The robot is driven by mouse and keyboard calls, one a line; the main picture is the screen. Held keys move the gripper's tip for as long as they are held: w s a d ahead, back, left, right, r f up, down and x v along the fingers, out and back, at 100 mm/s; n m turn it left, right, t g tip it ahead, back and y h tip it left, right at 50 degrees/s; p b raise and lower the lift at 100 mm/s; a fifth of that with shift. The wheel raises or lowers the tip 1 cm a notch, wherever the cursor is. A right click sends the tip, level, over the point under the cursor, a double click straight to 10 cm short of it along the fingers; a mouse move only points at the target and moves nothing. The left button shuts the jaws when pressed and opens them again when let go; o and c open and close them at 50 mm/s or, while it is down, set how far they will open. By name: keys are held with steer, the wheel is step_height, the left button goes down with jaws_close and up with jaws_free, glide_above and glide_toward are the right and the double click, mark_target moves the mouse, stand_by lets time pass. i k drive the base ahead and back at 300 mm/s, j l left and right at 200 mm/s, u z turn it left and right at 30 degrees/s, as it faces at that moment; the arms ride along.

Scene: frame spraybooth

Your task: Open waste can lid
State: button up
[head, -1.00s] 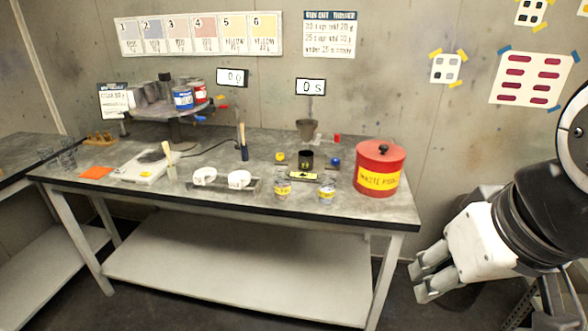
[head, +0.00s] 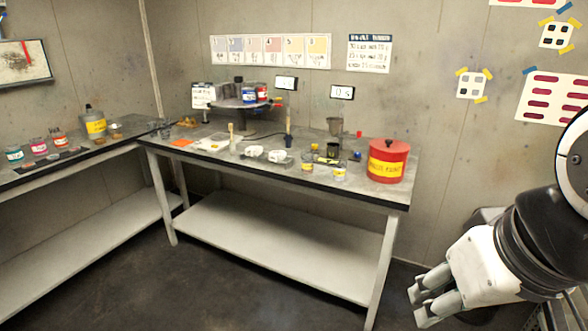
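The waste can (head: 387,168) is a red round can with a yellow label, standing on the right end of the grey workbench. Its red lid (head: 390,147) is on, with a small dark knob on top. My gripper (head: 424,303) is at the lower right, in front of and below the bench's right end, well apart from the can. Its two light grey fingers are spread with a gap between them, and nothing shows in it.
The workbench (head: 300,197) holds cups, jars, a brush and a turntable with cans left of the waste can. A second bench (head: 70,168) with jars runs along the left. Dark floor (head: 200,290) in front is clear. Posters hang on the wall.

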mark_target(383, 145)
steer(key=i+l, duration=0.15)
steer(key=i, duration=0.35)
steer(key=i+l+u, duration=0.15)
steer(key=i, duration=0.3)
